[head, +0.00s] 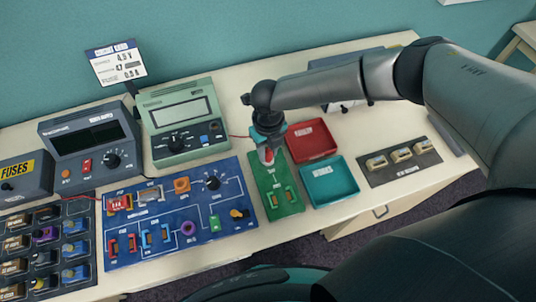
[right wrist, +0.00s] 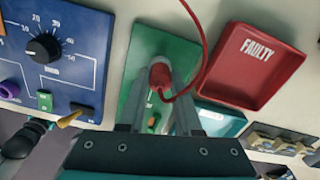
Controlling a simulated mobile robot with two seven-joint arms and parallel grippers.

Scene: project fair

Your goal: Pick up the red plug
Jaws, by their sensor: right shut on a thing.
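The red plug (right wrist: 160,77), with a red cable (right wrist: 200,55) running up from it, shows in the right wrist view between the fingers of my right gripper (right wrist: 159,80). The gripper is shut on the plug. In the head view my right gripper (head: 267,155) points down over the upper part of the green board (head: 265,188); the fingers mostly hide the plug there. I cannot tell whether the plug touches the board.
A red tray (head: 311,141) labelled FAULTY and a teal tray (head: 329,182) are right of the green board. The blue circuit board (head: 170,237) lies to its left. A green meter (head: 180,120) stands behind. A grey strip (head: 398,162) with several parts is at the right.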

